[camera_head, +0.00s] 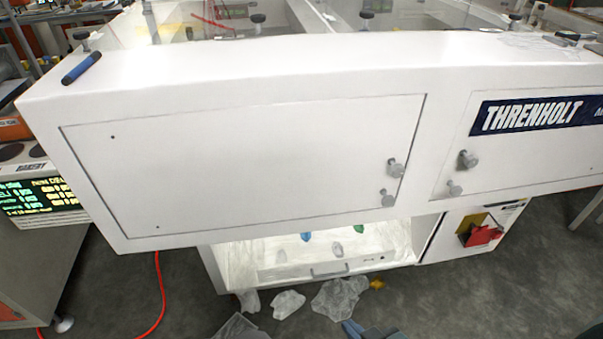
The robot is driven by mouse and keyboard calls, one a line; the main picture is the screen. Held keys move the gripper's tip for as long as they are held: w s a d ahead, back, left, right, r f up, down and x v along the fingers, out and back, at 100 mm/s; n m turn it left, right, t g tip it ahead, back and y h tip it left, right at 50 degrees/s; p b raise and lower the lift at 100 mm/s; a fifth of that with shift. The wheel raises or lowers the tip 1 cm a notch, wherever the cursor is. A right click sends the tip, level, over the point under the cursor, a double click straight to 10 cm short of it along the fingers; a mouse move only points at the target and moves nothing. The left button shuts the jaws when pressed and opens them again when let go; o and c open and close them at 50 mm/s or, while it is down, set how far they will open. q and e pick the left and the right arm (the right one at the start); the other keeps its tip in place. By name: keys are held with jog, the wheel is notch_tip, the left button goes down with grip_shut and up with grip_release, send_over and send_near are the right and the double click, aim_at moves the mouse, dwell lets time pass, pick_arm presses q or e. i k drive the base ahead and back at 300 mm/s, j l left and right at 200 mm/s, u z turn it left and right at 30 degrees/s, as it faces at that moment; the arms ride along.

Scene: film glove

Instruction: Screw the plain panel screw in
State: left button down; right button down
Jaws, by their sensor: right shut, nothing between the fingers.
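The plain panel (240,160) is a flat white door on the left of the machine's front. Near its right edge are two grey knobbed screws, an upper one (395,168) and a lower one (387,198). Both stand out from the surface; I cannot tell how deep either sits. Two small dark dots show near the panel's left edge. My right gripper (370,331) is at the bottom edge of the picture, mostly cut off, shut and empty. It is well below the panel and apart from both screws. My left gripper is not in view.
The THRENHOLT panel (530,140) to the right has two similar knobs. Below is a lit open bay (330,245) with small coloured pieces. Clear plastic bags (340,297) lie on the floor. A blue marker (82,67) lies on the top left edge. Space before the panel is free.

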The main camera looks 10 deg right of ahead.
aim_at(397, 171)
jog(key=l+u, duration=0.1)
jog(key=l, duration=0.3)
jog(key=k+l, duration=0.15)
jog(key=l, duration=0.25)
jog(key=l+u, duration=0.15)
jog(key=l, duration=0.25)
jog(key=k+l, duration=0.15)
jog(key=l, duration=0.2)
jog(key=k+l+u, duration=0.15)
jog(key=l, duration=0.25)
jog(key=k+l+u, duration=0.1)
jog(key=l, duration=0.25)
jog(key=k+l, duration=0.1)
jog(key=l, duration=0.25)
jog(key=u, duration=0.05)
